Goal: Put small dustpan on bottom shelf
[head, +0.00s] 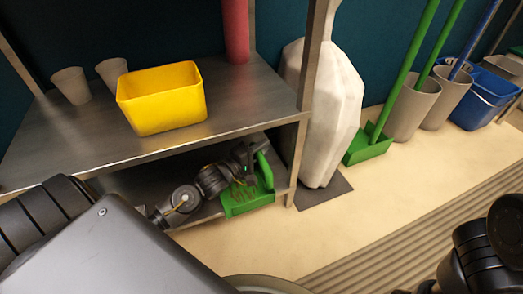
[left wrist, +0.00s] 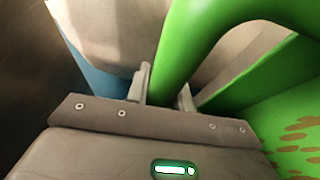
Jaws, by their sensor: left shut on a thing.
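The small dustpan (head: 246,198) is green with brown spots on its pan. In the head view it is at the right end of the bottom shelf (head: 205,212), under the upper shelf. My left gripper (head: 249,160) reaches in below the upper shelf and is shut on the dustpan's handle. In the left wrist view the green handle (left wrist: 185,65) runs between the two fingers, and the spotted pan (left wrist: 288,140) shows at the right. I cannot tell whether the dustpan's underside rests on the shelf. My right gripper is not visible; part of my right arm shows at the lower right.
The upper shelf (head: 60,135) holds a yellow bin (head: 162,100), two grey cups and a red cylinder (head: 235,30). A shelf post (head: 312,55) stands close right of the dustpan. Beyond it are a white wrapped object (head: 330,110), a large green dustpan (head: 368,146) and several buckets. Floor in front is clear.

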